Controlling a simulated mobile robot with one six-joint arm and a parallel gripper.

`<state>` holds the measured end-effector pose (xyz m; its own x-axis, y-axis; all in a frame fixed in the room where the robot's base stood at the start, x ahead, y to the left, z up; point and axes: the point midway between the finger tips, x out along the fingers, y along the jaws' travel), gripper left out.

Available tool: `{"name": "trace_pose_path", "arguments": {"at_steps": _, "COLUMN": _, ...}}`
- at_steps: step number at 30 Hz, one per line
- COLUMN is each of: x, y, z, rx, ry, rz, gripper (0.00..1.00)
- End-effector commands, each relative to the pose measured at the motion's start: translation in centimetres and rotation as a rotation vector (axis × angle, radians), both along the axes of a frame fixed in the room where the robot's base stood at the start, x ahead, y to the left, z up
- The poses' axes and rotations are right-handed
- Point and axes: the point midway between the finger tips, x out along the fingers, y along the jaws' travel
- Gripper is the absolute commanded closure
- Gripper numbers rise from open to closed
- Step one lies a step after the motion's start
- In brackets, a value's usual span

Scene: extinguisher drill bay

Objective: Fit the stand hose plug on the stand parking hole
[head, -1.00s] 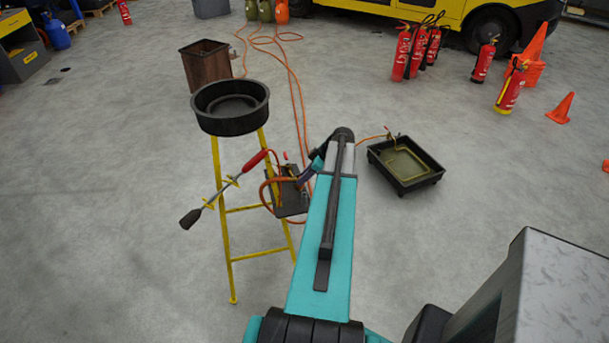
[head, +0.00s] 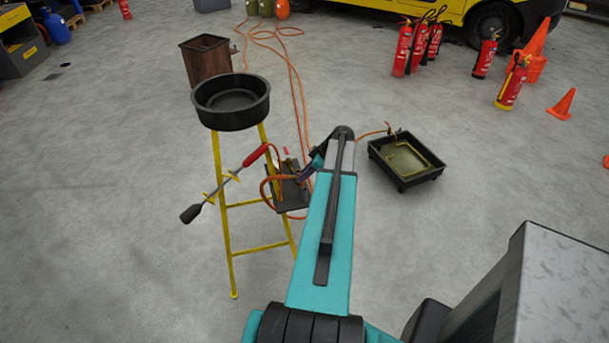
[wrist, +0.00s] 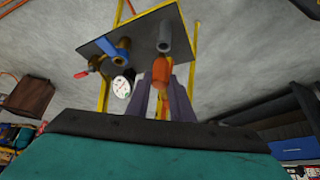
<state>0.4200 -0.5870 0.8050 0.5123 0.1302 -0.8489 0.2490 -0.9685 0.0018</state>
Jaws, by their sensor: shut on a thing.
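My gripper (wrist: 161,88) is shut on the orange hose plug (wrist: 161,70), which shows between its purple-grey fingertips in the wrist view. A grey tube (wrist: 165,38) on the dark stand plate (wrist: 95,48) lies just above the plug in that view, in line with it; I cannot tell if they touch. No plain parking hole can be made out apart from this tube. In the head view my gripper (head: 306,173) is at the right side of the plate (head: 294,203), partly hidden by my arm. An orange hose (head: 265,190) loops left of the plate.
The plate carries a blue-handled valve (wrist: 120,47), a red-handled part (wrist: 82,73) and a white gauge (wrist: 122,86). The yellow stand (head: 225,210) bears a black pan (head: 232,118) and a red-handled lance (head: 255,156). A black tray (head: 405,182) lies to the right.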

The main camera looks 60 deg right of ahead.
Motion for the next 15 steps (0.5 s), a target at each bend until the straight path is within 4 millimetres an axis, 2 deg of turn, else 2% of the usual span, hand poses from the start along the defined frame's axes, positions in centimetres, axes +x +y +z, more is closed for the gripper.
{"name": "trace_pose_path", "arguments": {"at_steps": 15, "x": -0.93, "y": -0.20, "z": 0.39, "rx": -0.011, "ry": 0.056, "rz": -0.002, "gripper": 1.00}}
